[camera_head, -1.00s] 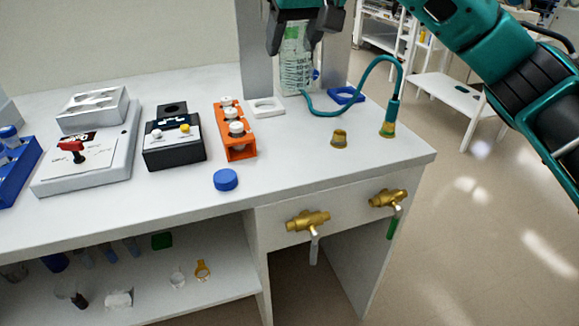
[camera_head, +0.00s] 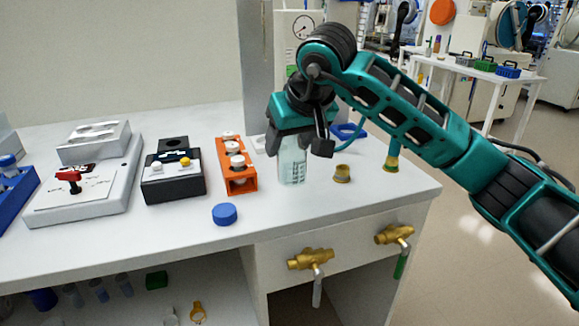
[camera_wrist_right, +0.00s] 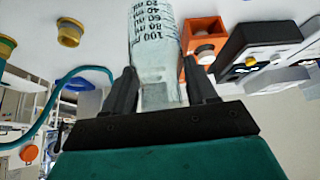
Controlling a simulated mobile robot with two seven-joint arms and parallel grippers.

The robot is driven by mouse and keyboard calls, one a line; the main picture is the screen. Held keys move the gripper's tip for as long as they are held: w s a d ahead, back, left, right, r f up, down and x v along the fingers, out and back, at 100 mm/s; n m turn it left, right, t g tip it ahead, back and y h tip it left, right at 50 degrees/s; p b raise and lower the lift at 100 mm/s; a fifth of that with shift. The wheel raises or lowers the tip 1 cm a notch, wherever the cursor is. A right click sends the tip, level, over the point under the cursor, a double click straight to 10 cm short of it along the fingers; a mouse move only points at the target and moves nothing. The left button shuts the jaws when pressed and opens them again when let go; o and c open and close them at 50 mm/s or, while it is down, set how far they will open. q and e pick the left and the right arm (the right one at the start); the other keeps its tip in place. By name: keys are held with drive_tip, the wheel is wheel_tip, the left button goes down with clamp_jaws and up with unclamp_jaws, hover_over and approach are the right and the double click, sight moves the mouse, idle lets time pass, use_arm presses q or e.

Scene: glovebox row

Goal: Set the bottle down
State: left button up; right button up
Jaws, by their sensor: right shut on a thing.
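The clear graduated bottle (camera_head: 291,168) is upright over the white bench top, right of the orange rack, in the head view. I cannot tell whether its base touches the bench. My right gripper (camera_head: 292,140) is shut on its upper part from above. In the right wrist view the bottle (camera_wrist_right: 155,50) sits between the two dark fingers of the right gripper (camera_wrist_right: 163,90), its printed scale facing the camera. The gripper hides the bottle's top in the head view. A blue cap (camera_head: 225,214) lies on the bench at the front left of the bottle. My left gripper is not in view.
The orange rack (camera_head: 248,181) with white-capped vials stands close left of the bottle. A black device (camera_head: 173,184) is farther left. Two brass fittings, one here (camera_head: 342,174), stand to the right. Brass valves (camera_head: 311,259) jut from the bench front. Bench in front of the bottle is clear.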

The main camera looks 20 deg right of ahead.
sight(289, 163)
wheel_tip(289, 163, down, 4)
drive_tip(key=shift+f+b, duration=0.25)
drive_tip(key=shift+b, duration=0.1)
drive_tip(key=shift+f, duration=0.1)
drive_tip(key=o, duration=1.2)
drive_tip(key=shift+c, duration=0.2)
